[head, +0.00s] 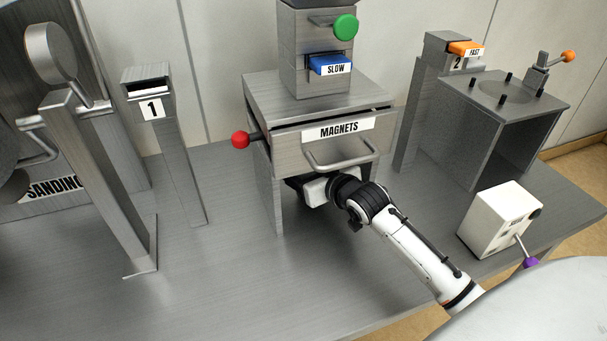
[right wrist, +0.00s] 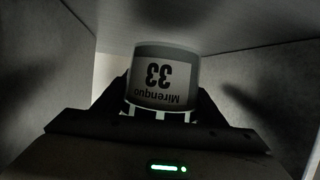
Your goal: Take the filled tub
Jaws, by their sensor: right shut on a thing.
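The tub (right wrist: 165,75) is a pale cylinder with a label reading "Mirenquo 33", upside down in the right wrist view. My right gripper (right wrist: 164,97) is shut on it, with one dark finger on each side. The tub is in the dim space under the MAGNETS drawer (head: 345,146). In the head view my right arm reaches in from the right under that drawer, and the unit hides the fingers and the tub. The tub's contents are not visible. My left gripper is not in view.
Grey walls stand on both sides of the tub, with a surface above. The unit has a red knob (head: 240,140) and a blue SLOW piece (head: 331,65). A post marked 1 (head: 165,140) stands left, a white box (head: 500,220) right.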

